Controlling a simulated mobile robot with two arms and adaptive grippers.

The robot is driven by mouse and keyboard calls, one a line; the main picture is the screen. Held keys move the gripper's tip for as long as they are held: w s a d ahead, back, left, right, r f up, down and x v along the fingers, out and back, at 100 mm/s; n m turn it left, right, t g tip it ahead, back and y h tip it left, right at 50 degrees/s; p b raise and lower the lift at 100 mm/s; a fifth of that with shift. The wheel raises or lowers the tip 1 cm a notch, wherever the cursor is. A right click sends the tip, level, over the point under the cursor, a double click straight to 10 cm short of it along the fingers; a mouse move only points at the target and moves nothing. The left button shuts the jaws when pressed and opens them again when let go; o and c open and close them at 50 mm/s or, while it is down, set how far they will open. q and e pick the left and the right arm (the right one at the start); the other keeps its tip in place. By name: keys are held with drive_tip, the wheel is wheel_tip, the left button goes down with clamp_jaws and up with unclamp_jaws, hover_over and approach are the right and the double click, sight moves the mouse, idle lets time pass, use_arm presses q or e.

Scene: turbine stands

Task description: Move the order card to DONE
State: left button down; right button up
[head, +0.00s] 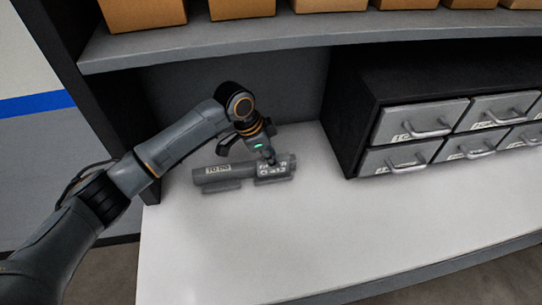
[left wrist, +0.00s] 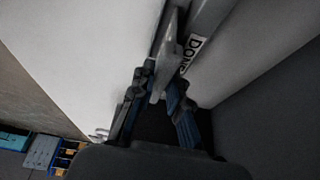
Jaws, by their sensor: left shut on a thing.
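A grey card holder (head: 228,177) lies on the white worktop below the shelf, with a "TO DO" label at its left end. In the left wrist view a label beginning "DON" shows on the holder (left wrist: 209,23). My left gripper (head: 269,155) is over the right end of the holder. In the left wrist view my left gripper (left wrist: 160,82) is shut on a thin grey plate, which I take as the order card (left wrist: 168,50). The card is close beside the DONE label; I cannot tell whether it touches the holder. My right gripper is out of view.
A dark cabinet with grey handled drawers (head: 408,122) stands on the worktop (head: 300,230) to the right. A grey shelf (head: 260,47) with several cardboard boxes (head: 240,8) hangs above the holder. The front of the worktop is clear.

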use_arm(q)
drive_tip(key=shift+s+a+f, duration=0.1)
drive_tip(key=shift+s+f, duration=0.15)
drive_tip(key=shift+f, duration=0.2)
drive_tip(key=shift+s+a+f, duration=0.1)
drive_tip(key=shift+s+f, duration=0.1)
drive_tip(key=shift+f, duration=0.25)
drive_tip(key=shift+w+f, duration=0.1)
drive_tip(key=c, duration=1.3)
unclamp_jaws()
drive_tip(key=shift+w, duration=0.15)
drive_tip(key=shift+o, duration=0.4)
drive_tip(key=shift+w+d, duration=0.15)
drive_tip(key=shift+w, duration=0.1)
drive_tip(key=shift+s+r+p, duration=0.15)
drive_tip(key=shift+r+p, duration=0.25)
drive_tip(key=shift+p, duration=0.05)
drive_tip(key=shift+r+p, duration=3.35)
drive_tip(key=shift+r, duration=0.05)
